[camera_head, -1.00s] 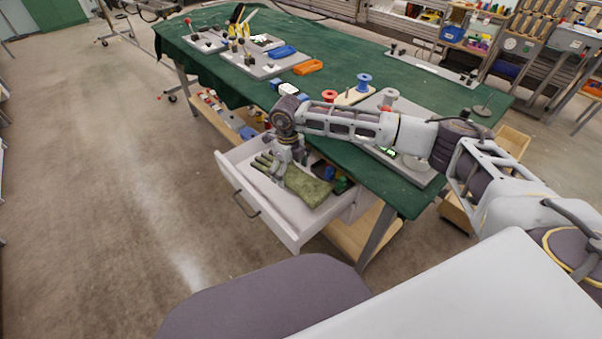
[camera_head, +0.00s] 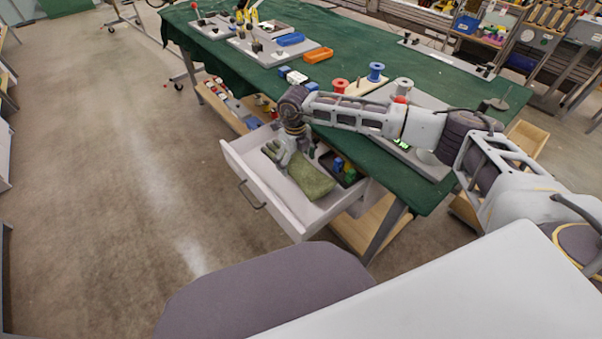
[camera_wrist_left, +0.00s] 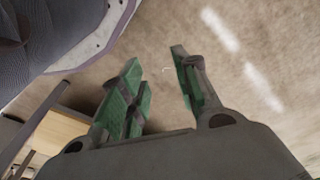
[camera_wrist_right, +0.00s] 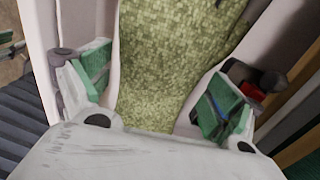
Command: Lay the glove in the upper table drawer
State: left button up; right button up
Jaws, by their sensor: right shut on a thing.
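The green glove (camera_head: 311,178) is inside the outline of the open white drawer (camera_head: 267,196) under the table. Whether it rests on the drawer floor or hangs just above it is unclear. My right gripper (camera_head: 284,157) points down into the drawer and is shut on the glove near its finger end. In the right wrist view the glove (camera_wrist_right: 175,55) runs between the two green-padded fingers (camera_wrist_right: 155,95), with pale drawer walls at the sides. My left gripper (camera_wrist_left: 155,75) shows only in its wrist view, with its fingers apart and empty above the floor.
A dark tray (camera_head: 352,179) with small blue and green items sits in the drawer beside the glove. The green-topped table (camera_head: 428,197) stands above, holding spools, an orange tray (camera_head: 318,55) and fixtures. A wooden lower shelf (camera_head: 352,232) lies beneath. The floor at left is clear.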

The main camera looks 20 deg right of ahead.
aim_at(296, 162)
notch_tip(296, 162, down, 3)
jog(key=shift+f, duration=0.3)
pick_arm(q)
jog(key=shift+s+d+r, duration=0.15)
jog(key=shift+r, duration=0.75)
jog(key=shift+s+f, duration=0.1)
pick_arm(e)
jog(key=shift+f+b, duration=0.35)
jog(key=shift+f, duration=0.15)
notch_tip(296, 162, down, 3)
jog(key=shift+f+b, duration=0.1)
jog(key=shift+b, duration=0.2)
jog(key=shift+f, duration=0.4)
pick_arm(q)
jog(key=shift+w+d+r, duration=0.2)
jog(key=shift+w+r, duration=0.25)
jog(key=shift+r, duration=0.3)
